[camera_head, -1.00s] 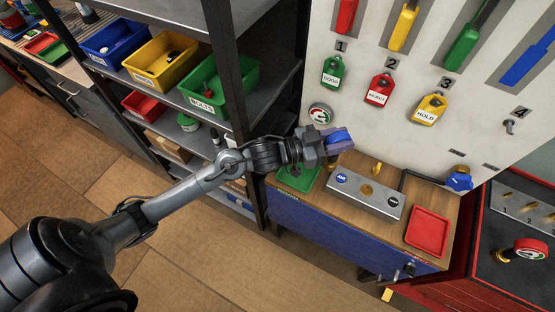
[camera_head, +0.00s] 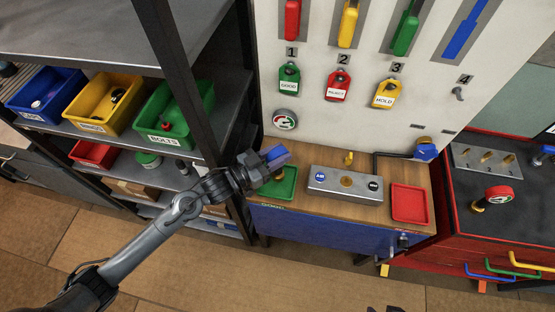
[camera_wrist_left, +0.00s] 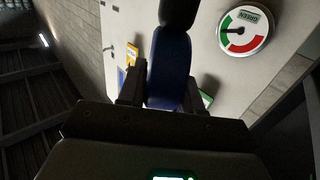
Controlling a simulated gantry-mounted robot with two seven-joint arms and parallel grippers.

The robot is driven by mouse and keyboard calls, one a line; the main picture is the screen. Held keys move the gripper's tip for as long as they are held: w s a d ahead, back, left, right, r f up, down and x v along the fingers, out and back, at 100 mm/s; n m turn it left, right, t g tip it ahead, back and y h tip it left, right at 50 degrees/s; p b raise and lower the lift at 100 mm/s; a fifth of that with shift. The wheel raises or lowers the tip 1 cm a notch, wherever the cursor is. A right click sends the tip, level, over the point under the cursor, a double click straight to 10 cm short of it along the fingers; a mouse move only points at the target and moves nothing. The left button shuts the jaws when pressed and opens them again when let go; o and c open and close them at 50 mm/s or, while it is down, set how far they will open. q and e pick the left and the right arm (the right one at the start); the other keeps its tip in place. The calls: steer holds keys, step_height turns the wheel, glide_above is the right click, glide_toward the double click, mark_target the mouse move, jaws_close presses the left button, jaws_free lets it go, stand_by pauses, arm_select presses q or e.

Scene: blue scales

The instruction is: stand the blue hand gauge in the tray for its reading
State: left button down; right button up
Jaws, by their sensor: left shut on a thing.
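My left gripper (camera_head: 264,168) is shut on the blue hand gauge (camera_head: 274,155). The gauge's brass stem shows just below it. In the head view the gauge overlaps the back of the green tray (camera_head: 284,190) on the wooden bench; I cannot tell whether it touches the tray. In the left wrist view the blue gauge (camera_wrist_left: 172,68) sits between the two dark fingers, its face turned out of sight. A red tray (camera_head: 409,204) lies empty at the bench's right end. My right gripper is not in view.
A silver block (camera_head: 345,187) with a blue round label and a brass port stands between the trays. A dial (camera_head: 285,120) hangs on the white panel behind. A dark shelf post (camera_head: 190,80) stands close left of the gripper. Another gauge (camera_head: 498,195) sits on the red cabinet.

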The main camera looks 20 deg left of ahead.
arm_select(q)
steer(key=shift+f, duration=1.5)
steer(key=shift+f, duration=0.15)
steer(key=c, duration=0.8)
jaws_free()
steer(key=shift+o, duration=0.2)
steer(key=shift+s, duration=0.15)
steer(key=v, duration=1.1)
steer(key=shift+s+a, duration=0.25)
steer(key=shift+a, duration=0.1)
